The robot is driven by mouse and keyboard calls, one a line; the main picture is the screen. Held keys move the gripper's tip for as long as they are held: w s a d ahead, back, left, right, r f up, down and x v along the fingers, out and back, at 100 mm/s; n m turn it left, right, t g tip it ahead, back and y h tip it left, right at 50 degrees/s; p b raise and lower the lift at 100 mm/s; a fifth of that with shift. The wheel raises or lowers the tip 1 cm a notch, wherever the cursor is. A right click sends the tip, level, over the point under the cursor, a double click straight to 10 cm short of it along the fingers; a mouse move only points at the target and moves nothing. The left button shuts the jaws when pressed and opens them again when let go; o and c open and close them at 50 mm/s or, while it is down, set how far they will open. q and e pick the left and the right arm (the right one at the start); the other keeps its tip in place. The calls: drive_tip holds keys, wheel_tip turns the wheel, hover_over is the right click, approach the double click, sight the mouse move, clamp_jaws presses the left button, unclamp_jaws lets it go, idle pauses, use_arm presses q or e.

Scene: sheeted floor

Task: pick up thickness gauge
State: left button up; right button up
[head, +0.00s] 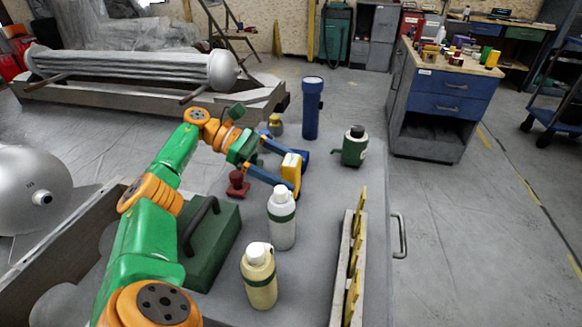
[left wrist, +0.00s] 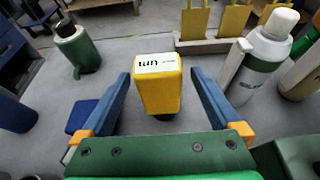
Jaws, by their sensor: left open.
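The thickness gauge appears to be the small yellow block with a white label (head: 291,168) on the grey table top. In the left wrist view the yellow gauge (left wrist: 158,90) stands upright, with its label marked "um" facing up. My left gripper (head: 296,174) is open, with its blue fingers on either side of the gauge. In the left wrist view a gap shows between the gauge and each finger of the left gripper (left wrist: 160,78). The gauge's lower part is partly hidden. My right gripper is in neither view.
Near the gauge stand a white bottle (head: 281,220), a cream bottle (head: 259,277), a red stamp-like piece (head: 237,184), a blue flashlight (head: 311,108) and a green container (head: 354,148). A green toolbox (head: 212,245) lies below my arm. A rack with yellow plates (head: 350,262) runs along the right.

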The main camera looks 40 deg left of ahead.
sight(299, 174)
use_arm(q)
drive_tip(key=x, duration=0.4)
drive_tip(key=shift+d+r+p, duration=0.1)
drive_tip(key=shift+r+p, duration=0.05)
drive_tip(key=shift+p, duration=0.15)
clamp_jaws()
